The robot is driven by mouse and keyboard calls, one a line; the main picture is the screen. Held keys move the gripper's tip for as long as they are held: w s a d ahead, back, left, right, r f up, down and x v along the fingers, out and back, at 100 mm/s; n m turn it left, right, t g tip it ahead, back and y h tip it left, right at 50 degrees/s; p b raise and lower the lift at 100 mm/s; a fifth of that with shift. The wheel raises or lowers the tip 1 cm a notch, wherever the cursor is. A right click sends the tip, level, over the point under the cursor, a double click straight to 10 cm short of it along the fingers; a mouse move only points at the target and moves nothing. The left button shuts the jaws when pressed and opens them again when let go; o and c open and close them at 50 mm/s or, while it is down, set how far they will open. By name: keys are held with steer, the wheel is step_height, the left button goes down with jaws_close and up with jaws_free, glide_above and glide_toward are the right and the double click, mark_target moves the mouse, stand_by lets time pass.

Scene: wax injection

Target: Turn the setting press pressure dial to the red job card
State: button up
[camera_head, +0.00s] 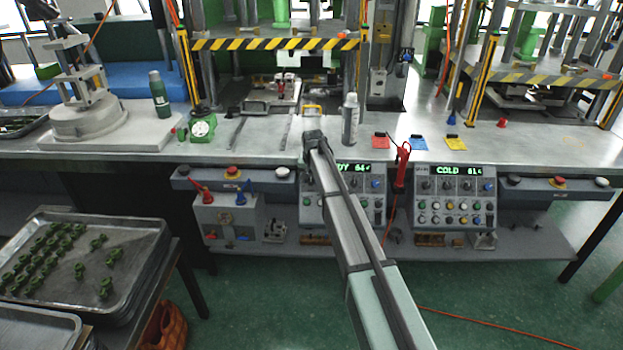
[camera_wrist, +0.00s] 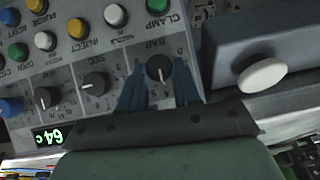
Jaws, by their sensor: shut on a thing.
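The pressure dial (camera_wrist: 159,69) is a round black knob in the wrist view, beside a BAR label, with a small pale mark on its lower side. The panel appears upside down there, and the scale numbers are too small to read. My gripper (camera_wrist: 158,86) has its two blue-grey fingers shut on the dial, one on each side. In the head view my gripper (camera_head: 310,150) is at the left control panel (camera_head: 309,212), and my arm hides the dial.
Blue (camera_head: 419,142) and yellow (camera_head: 455,143) cards lie right of the red one. A red-handled tool (camera_head: 402,165) hangs at the bench edge. Two black knobs (camera_wrist: 95,85) (camera_wrist: 47,97) and a white button (camera_wrist: 262,75) are near my fingers.

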steer(key=o, duration=1.1)
steer(key=shift+c, duration=0.2)
steer(key=v, duration=1.3)
steer(key=shift+r, duration=0.4)
steer(key=shift+d, duration=0.1)
